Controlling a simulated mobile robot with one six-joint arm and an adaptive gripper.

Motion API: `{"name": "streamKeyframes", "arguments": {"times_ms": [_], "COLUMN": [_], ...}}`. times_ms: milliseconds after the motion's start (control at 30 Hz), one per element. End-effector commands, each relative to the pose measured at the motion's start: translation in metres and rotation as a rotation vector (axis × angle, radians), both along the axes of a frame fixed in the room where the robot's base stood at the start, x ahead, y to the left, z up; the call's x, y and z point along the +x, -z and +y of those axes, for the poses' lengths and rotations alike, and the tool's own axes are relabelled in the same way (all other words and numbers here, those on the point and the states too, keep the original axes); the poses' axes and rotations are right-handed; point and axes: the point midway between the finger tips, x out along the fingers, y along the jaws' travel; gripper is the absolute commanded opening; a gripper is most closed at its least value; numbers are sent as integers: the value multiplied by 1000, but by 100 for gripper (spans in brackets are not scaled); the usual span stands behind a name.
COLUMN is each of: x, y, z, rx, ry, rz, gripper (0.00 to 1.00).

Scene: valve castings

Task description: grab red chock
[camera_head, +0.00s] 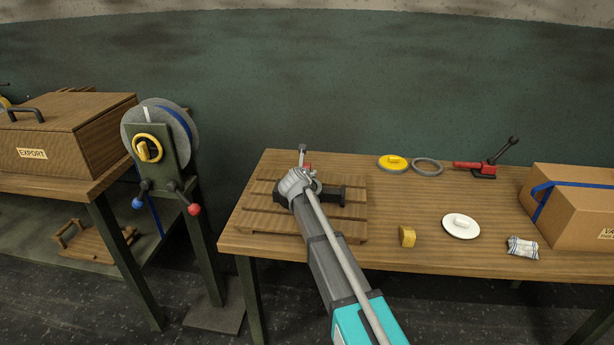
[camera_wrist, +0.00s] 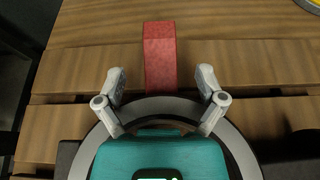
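The red chock (camera_wrist: 160,58) is a red block on the wooden slats in the wrist view, just ahead of my gripper. My gripper (camera_wrist: 161,82) is open, with one finger to each side of the chock's near end and a visible gap on both sides. The chock's near end is hidden behind the gripper body. In the head view my gripper (camera_head: 300,182) is over the slatted wooden pallet (camera_head: 262,221), and a small red patch (camera_head: 307,166) shows just behind it, mostly covered.
A dark casting (camera_head: 331,194) lies on the pallet beside my gripper. A yellow block (camera_head: 407,237), a white disc (camera_head: 461,226), a yellow disc (camera_head: 392,163), a grey ring (camera_head: 427,167), a red clamp (camera_head: 482,168) and a cardboard box (camera_head: 572,207) stand to the right on the table.

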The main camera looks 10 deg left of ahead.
Motion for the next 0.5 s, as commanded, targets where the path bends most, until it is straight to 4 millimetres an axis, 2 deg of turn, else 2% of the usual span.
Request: {"name": "streamKeyframes", "arguments": {"times_ms": [33, 200, 500], "x": [8, 19, 19], "y": [5, 9, 8], "z": [1, 0, -1], "rx": [1, 2, 1], "ry": [0, 1, -1], "rz": [0, 0, 0], "gripper": [89, 89, 89]}}
